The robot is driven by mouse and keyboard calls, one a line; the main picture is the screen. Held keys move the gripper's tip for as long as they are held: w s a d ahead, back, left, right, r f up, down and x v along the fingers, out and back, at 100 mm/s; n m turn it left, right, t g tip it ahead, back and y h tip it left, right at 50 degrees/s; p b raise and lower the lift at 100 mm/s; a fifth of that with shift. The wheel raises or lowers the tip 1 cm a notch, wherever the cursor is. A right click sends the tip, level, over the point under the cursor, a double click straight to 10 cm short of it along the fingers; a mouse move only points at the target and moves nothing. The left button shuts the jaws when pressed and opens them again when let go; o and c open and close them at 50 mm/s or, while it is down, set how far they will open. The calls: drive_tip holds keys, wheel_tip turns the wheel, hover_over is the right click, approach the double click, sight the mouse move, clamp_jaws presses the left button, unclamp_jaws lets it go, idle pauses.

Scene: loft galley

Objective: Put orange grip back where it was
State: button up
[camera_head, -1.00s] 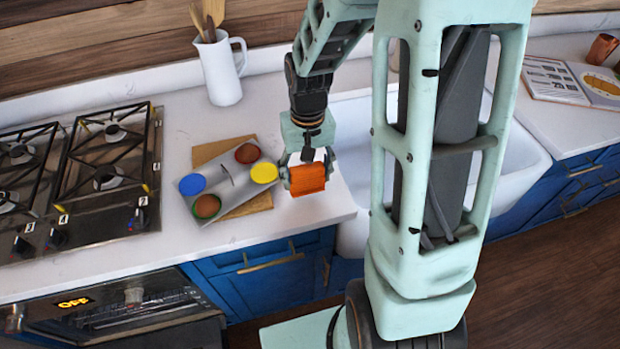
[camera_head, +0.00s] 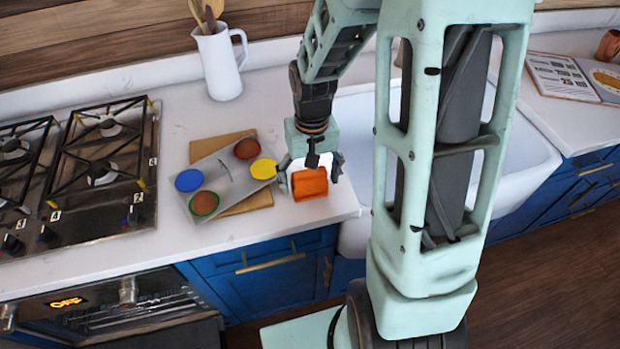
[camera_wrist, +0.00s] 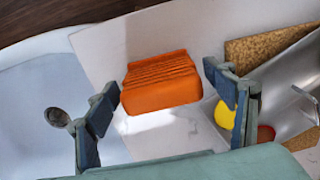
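The orange grip (camera_head: 310,184) is a ridged orange block at the counter's front edge, right of the tray. It also shows in the wrist view (camera_wrist: 160,82), between my fingers. My gripper (camera_head: 311,176) is open around it. In the wrist view my gripper (camera_wrist: 161,79) shows narrow gaps between both fingertips and the orange grip's sides. I cannot tell for sure whether the grip's underside touches the counter.
A grey metal tray (camera_head: 222,172) with blue, yellow, green-rimmed and red-brown round cups lies on a cork board (camera_head: 248,204). A stove (camera_head: 95,180) is left, a white jug (camera_head: 219,65) behind, a white sink (camera_head: 520,165) right. The counter in front of the tray is clear.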

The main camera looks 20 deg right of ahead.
sight(312, 172)
drive_tip(key=shift+r, duration=0.1)
wheel_tip(312, 172, up, 12)
drive_tip(key=shift+d+r, duration=0.1)
idle(0.5)
drive_tip(key=shift+d, duration=0.1)
